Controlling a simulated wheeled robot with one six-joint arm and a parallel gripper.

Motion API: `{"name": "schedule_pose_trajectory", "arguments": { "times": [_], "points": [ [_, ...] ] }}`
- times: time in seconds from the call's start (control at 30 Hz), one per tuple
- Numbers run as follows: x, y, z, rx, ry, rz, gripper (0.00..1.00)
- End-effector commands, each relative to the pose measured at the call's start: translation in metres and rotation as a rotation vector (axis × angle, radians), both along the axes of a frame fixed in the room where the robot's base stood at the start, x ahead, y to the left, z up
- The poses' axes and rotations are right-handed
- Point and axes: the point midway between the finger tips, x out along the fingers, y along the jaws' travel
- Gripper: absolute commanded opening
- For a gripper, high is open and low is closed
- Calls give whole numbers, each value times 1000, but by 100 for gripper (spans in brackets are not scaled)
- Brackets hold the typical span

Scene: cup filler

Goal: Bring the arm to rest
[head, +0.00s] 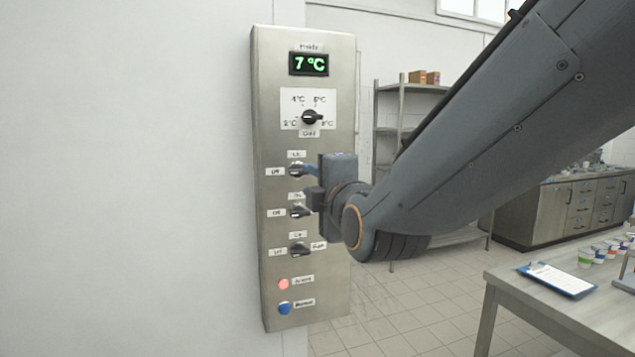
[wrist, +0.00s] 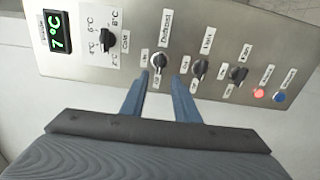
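My gripper (head: 310,184) is in front of the steel control panel (head: 270,120), near its upper switch (head: 296,170). In the wrist view my gripper (wrist: 161,77) shows two blue fingers spread apart, with nothing held between them. The upper switch (wrist: 160,60) appears between and just beyond the fingertips; I cannot tell whether they touch the panel. The middle switch (head: 299,211) and lower switch (head: 299,249) are below it. The dial (head: 311,117) sits higher, under a display (head: 309,64) reading 7 °C.
A red lit button (head: 283,284) and a blue button (head: 284,308) are at the panel's bottom. A table (head: 530,307) at right holds a clipboard (head: 557,280) and several cups. A shelf rack (head: 403,110) stands behind. The floor right of the panel looks clear.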

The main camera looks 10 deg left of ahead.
Motion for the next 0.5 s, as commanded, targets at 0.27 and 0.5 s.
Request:
{"name": "schedule_pose_trajectory", "arguments": {
  "times": [0.27,0.5],
  "points": [
    [13,-28,-42,45,172,-51,28],
    [16,-127,-165,251,704,-314,28]
  ]
}}
